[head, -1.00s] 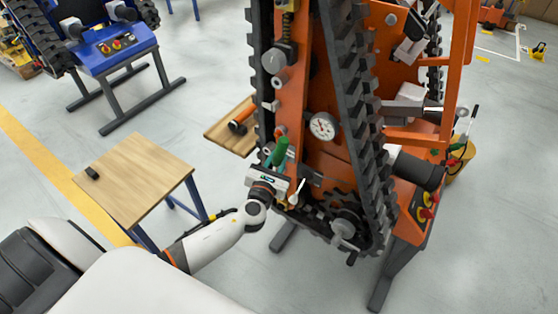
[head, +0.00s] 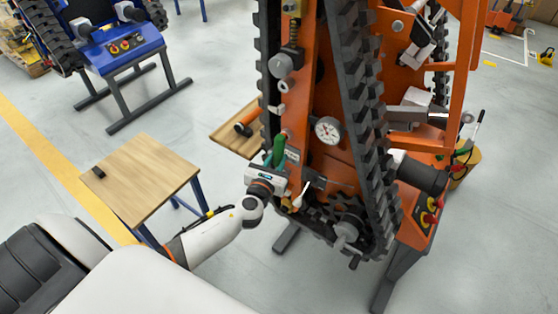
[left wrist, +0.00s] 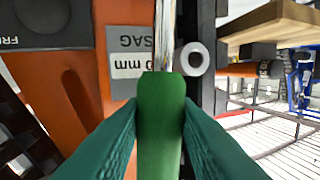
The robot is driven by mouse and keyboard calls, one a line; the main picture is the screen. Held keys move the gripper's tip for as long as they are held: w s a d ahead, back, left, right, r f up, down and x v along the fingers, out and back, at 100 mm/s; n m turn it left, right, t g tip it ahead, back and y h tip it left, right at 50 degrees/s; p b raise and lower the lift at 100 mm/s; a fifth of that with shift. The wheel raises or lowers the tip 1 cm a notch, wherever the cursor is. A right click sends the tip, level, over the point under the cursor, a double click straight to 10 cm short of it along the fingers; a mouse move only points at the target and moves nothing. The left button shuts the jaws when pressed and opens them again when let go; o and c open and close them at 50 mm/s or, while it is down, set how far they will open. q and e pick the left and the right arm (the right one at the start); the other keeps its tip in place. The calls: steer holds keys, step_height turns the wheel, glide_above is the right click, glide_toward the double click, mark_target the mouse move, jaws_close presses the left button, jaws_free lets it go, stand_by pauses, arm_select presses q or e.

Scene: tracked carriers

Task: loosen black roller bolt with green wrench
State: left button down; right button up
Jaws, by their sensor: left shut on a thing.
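The green wrench shows its green handle in the head view (head: 280,149), at the lower left edge of the orange tracked carrier (head: 298,130). My left gripper (head: 272,164) is shut on this handle. In the left wrist view the dark green fingers (left wrist: 161,130) press on both sides of the green handle (left wrist: 161,95). The wrench's bare metal shank (left wrist: 165,35) runs up out of the picture, so its head is hidden there. I cannot make out the black roller bolt for certain. My right gripper is not in view.
A pale ring (left wrist: 194,58) and a grey "SAG mm" label (left wrist: 131,65) flank the shank. A wooden shelf (head: 225,137) with an orange-and-black tool juts out behind. A wooden table (head: 140,180) stands left. A dial gauge (head: 327,130) sits on the carrier.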

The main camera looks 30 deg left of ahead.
arm_select(q)
steer(key=shift+a+r+n, duration=0.2)
steer(key=shift+a+n, duration=0.2)
steer(key=shift+a, duration=0.25)
steer(key=shift+w, duration=0.1)
steer(key=shift+a+n, duration=0.5)
steer(key=shift+a, duration=0.15)
steer(key=shift+a+p, duration=0.1)
steer(key=shift+p, duration=0.2)
steer(key=shift+a+f+n, duration=0.2)
steer(key=shift+a+n, duration=0.2)
steer(key=shift+a, duration=0.15)
steer(key=shift+a+f+n+g+h, duration=0.15)
steer(key=shift+a+n+g+h, duration=0.2)
steer(key=shift+a+n, duration=0.2)
